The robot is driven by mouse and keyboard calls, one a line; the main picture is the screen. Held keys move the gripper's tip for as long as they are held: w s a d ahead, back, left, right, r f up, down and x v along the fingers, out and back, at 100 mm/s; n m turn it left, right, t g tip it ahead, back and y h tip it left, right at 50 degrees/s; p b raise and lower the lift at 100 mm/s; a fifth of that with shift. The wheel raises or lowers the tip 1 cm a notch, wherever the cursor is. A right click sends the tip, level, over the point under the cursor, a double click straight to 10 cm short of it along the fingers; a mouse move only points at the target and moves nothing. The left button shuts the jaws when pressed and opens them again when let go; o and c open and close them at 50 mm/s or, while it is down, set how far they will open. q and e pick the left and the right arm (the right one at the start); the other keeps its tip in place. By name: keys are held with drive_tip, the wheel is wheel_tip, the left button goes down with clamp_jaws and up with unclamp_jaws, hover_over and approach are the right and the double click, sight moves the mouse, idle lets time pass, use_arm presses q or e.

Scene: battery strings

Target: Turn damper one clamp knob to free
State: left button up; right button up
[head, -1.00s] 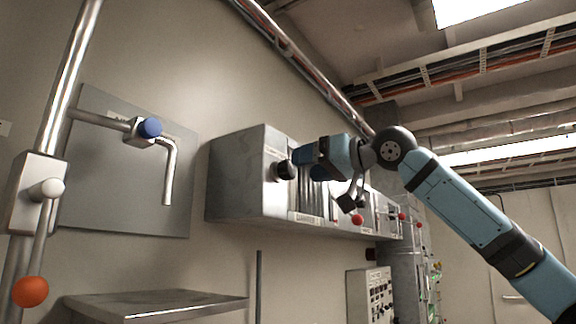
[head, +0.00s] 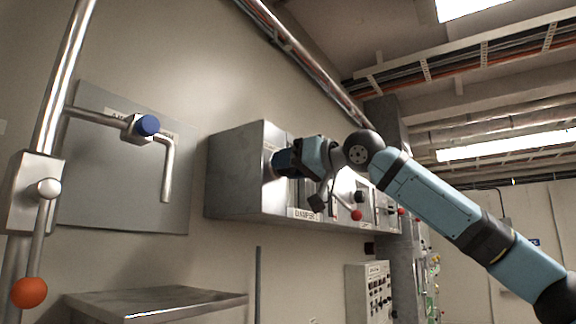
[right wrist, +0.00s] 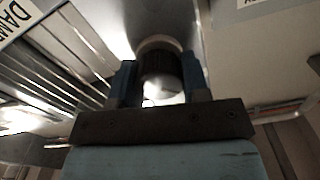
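The damper one clamp knob is a dark round knob on the front of a grey metal box (head: 240,180) on the wall. In the right wrist view the knob (right wrist: 160,62) sits between my two blue fingers. My right gripper (head: 277,164) is at the knob in the head view and hides most of it. The fingers lie close along both sides of the knob; I cannot tell whether they press on it. A label reading DAMPER (head: 304,214) is on the box's lower edge. My left gripper is not in view.
A lever with a red ball (head: 356,215) hangs just below my right wrist. Another dark knob (head: 360,196) is further along the box. At left are a pipe valve with a blue cap (head: 147,125), an orange ball handle (head: 29,292) and a metal shelf (head: 150,304).

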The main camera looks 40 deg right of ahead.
drive_tip(key=shift+m, duration=0.4)
drive_tip(key=shift+w+m+p, duration=0.1)
drive_tip(key=shift+m+p, duration=0.2)
drive_tip(key=shift+m, duration=0.9)
drive_tip(key=m, duration=0.5)
drive_tip(key=shift+f, duration=0.1)
drive_tip(key=m, duration=0.5)
drive_tip(key=shift+m, duration=0.3)
drive_tip(key=shift+m+b, duration=0.3)
drive_tip(key=shift+m, duration=1.8)
drive_tip(key=shift+d, duration=0.1)
drive_tip(key=o, duration=0.9)
